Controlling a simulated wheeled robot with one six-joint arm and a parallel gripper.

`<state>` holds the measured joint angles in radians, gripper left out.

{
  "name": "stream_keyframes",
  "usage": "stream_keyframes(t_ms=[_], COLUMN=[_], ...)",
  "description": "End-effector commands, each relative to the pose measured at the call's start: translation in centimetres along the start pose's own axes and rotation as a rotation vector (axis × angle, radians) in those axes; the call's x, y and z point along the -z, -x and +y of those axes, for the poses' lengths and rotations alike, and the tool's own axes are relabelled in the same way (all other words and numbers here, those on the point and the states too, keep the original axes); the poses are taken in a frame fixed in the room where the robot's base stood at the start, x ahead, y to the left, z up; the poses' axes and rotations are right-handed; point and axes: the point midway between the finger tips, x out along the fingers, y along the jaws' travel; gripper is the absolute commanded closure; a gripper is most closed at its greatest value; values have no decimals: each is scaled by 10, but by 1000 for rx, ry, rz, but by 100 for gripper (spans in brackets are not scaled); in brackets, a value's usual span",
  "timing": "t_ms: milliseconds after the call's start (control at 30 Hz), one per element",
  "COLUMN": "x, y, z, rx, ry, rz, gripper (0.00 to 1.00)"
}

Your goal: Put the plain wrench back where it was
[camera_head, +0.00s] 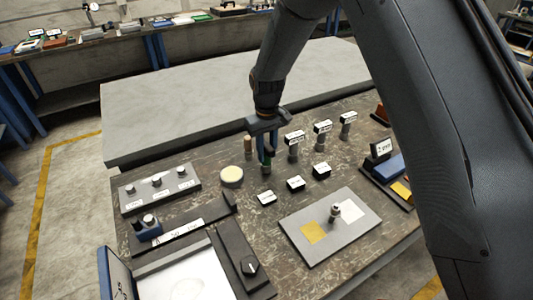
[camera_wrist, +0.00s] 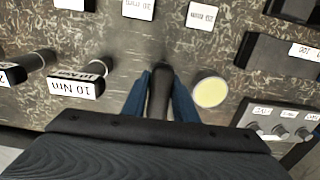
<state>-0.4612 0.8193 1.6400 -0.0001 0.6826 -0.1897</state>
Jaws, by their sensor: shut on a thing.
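My gripper (camera_head: 265,152) points down over the dark speckled worktop. In the wrist view its two blue fingers (camera_wrist: 160,98) are shut on a plain dark wrench handle (camera_wrist: 159,92), which stands roughly upright with no label showing. Whether its lower end touches the worktop I cannot tell. Labelled wrenches stand to its right in the head view: a near one (camera_head: 294,141), a middle one (camera_head: 322,129) and a far one (camera_head: 348,119). In the wrist view one of these reads 10 Nm (camera_wrist: 76,89). A pale yellow disc (camera_head: 231,176) lies left of the gripper.
Small black labelled blocks (camera_head: 296,183) sit in front of the wrenches. A grey board (camera_head: 305,250) with yellow and white squares and a small metal post (camera_head: 335,213) lies nearer. A three-knob box (camera_head: 158,187) is at left. A brown upright piece (camera_head: 248,144) stands close behind the gripper.

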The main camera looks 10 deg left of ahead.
Motion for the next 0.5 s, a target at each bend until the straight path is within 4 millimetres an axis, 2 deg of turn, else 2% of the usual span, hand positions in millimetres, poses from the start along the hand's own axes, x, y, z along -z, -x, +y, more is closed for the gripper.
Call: stream_keyframes(t_ms=[133, 367, 400, 500], x=[0, 1, 0, 0], y=[-13, -16, -16, -16], z=[-1, -1, -1, -1], rx=[0, 0, 0, 0], ry=[1, 1, 1, 1], rz=[0, 2, 1, 0], gripper=[100, 100, 71, 55])
